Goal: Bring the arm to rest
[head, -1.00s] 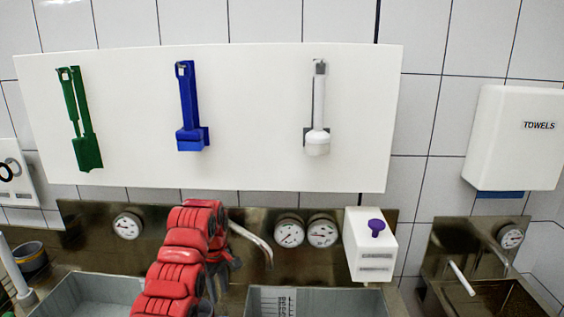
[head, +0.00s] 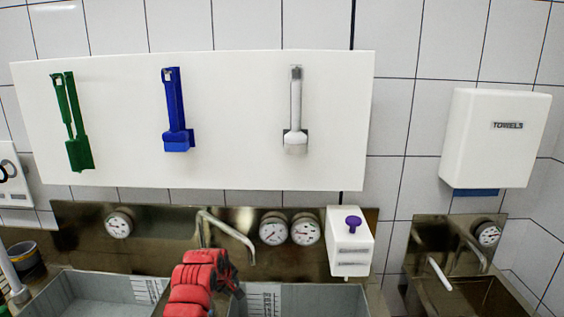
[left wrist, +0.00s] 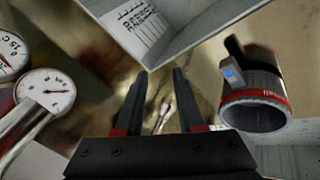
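My red left arm (head: 200,275) comes up from the bottom of the head view, in front of the metal basins. Its dark gripper end is only partly visible there. In the left wrist view my left gripper (left wrist: 160,88) has its two black fingers apart, with nothing held between them. My right gripper is in neither view.
A grey cup-like vessel with a red band (left wrist: 255,100) is right of the fingers in the left wrist view. Basins (head: 85,287) lie below a metal panel with gauges (head: 273,229). Green (head: 79,150), blue (head: 177,140) and white (head: 295,140) tools hang on a white board (head: 230,120).

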